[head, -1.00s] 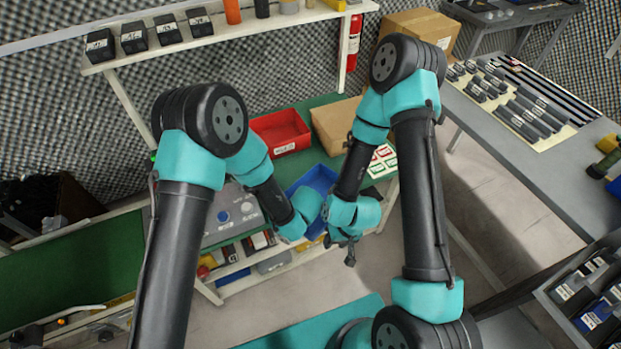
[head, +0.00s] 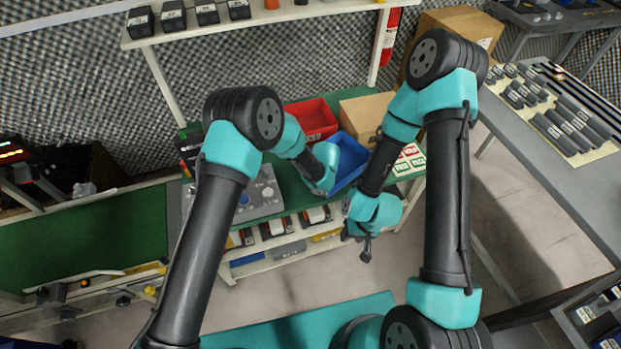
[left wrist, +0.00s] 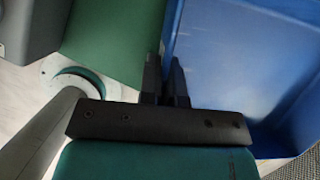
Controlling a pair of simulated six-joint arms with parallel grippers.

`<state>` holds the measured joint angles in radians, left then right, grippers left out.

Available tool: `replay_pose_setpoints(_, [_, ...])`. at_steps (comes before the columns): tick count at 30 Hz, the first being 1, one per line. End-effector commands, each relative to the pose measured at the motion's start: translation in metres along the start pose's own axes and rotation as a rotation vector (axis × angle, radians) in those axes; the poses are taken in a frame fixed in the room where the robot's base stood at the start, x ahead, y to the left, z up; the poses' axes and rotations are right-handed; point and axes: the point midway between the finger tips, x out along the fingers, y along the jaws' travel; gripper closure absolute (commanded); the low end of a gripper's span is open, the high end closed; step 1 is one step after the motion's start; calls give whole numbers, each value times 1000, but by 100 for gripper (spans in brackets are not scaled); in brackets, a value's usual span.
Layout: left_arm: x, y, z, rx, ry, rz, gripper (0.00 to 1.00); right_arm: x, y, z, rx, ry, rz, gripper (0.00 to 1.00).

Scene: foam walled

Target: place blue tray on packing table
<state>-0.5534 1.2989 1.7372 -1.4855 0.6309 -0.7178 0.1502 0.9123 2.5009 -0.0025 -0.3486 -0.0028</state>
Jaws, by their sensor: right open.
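The blue tray (head: 352,150) is at the packing table's (head: 290,188) green top, in front of the red bin; I cannot tell whether it rests on the surface. My left gripper (head: 326,182) is at the tray's left side in the head view, its fingertips hidden there. In the left wrist view its two dark fingers (left wrist: 165,88) are close together with the edge of the blue tray (left wrist: 235,65) between them. My right gripper (head: 364,248) is open and empty, in front of the table edge and pointing down.
A red bin (head: 311,118) and a cardboard box (head: 362,116) stand behind the tray. A grey control box (head: 262,197) is left of it, and a card with labels (head: 409,160) is to its right. A shelf (head: 250,24) runs above.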

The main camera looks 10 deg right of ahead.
Motion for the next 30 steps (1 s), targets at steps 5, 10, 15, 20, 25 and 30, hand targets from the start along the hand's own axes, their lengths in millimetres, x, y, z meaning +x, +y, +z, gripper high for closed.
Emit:
replay_pose_setpoints(5, [4,-9,9,0,-1,-1,100,0,0,0,0,0,0,57])
replay_pose_setpoints(10, [4,-9,9,0,-1,-1,100,0,0,0,0,0,0,57])
replay_pose_setpoints(15, [5,-10,10,-1,-1,-1,100,0,0,0,0,0,0,57])
replay_pose_setpoints(20, [18,-13,8,2,0,1,100,0,0,0,0,0,0,57])
replay_pose_setpoints(25, [36,-13,1,0,0,-1,100,0,0,0,0,0,0,57])
replay_pose_setpoints(30, [39,-13,0,-1,-1,-1,100,0,0,0,0,0,0,57])
